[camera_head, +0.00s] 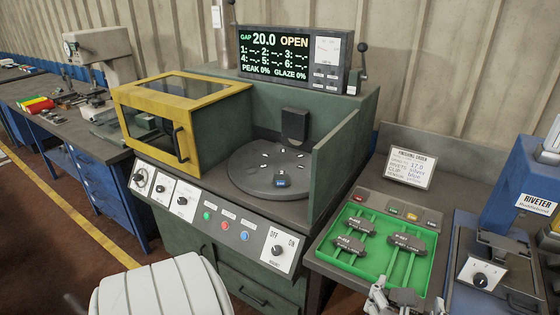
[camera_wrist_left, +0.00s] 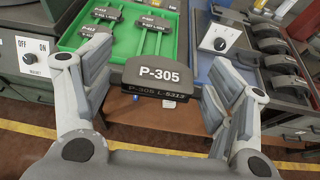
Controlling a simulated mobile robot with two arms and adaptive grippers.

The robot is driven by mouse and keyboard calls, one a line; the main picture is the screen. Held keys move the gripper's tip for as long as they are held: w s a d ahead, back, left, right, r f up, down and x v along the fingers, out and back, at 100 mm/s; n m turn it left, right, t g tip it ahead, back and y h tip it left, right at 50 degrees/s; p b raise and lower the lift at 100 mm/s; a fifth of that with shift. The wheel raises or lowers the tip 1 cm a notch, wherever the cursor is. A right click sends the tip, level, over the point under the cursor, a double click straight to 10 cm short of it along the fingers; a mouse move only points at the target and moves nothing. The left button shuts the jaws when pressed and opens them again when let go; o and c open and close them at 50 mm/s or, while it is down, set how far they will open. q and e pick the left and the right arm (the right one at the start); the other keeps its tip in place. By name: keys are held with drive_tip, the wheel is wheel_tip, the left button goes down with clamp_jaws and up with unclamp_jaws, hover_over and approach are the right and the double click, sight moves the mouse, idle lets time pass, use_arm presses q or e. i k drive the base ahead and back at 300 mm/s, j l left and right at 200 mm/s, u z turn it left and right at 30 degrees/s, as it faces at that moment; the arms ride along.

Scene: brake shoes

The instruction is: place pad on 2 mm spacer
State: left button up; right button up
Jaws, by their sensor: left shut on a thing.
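My left gripper (camera_head: 402,298) is at the bottom right of the head view, by the front edge of the green tray. It is shut on a dark pad marked P-305 (camera_wrist_left: 158,80), which sits between the fingers in the left wrist view. The pad also shows in the head view (camera_head: 403,296). A grey round plate (camera_head: 245,177) on the green machine carries several small pale blocks and one dark block with a blue face (camera_head: 282,181). I cannot tell which, if any, is the 2 mm spacer. My right gripper is not in view.
The green tray (camera_head: 333,256) holds several dark pads (camera_head: 408,241). A green side wall (camera_head: 338,150) stands between the plate and the tray side. A yellow-framed guard (camera_head: 190,91) is left of the plate. A blue riveter (camera_head: 520,180) stands at the right.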

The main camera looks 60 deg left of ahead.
sight(281, 178)
drive_tip(key=i+j+u, duration=0.1)
drive_tip(key=u, duration=0.25)
drive_tip(key=i+u, duration=0.1)
drive_tip(key=u, duration=0.25)
drive_tip(key=i+j+u, duration=0.1)
drive_tip(key=u, duration=0.25)
drive_tip(key=i+j, duration=0.2)
drive_tip(key=i, duration=0.25)
drive_tip(key=i+j, duration=0.25)
drive_tip(key=i, duration=0.2)
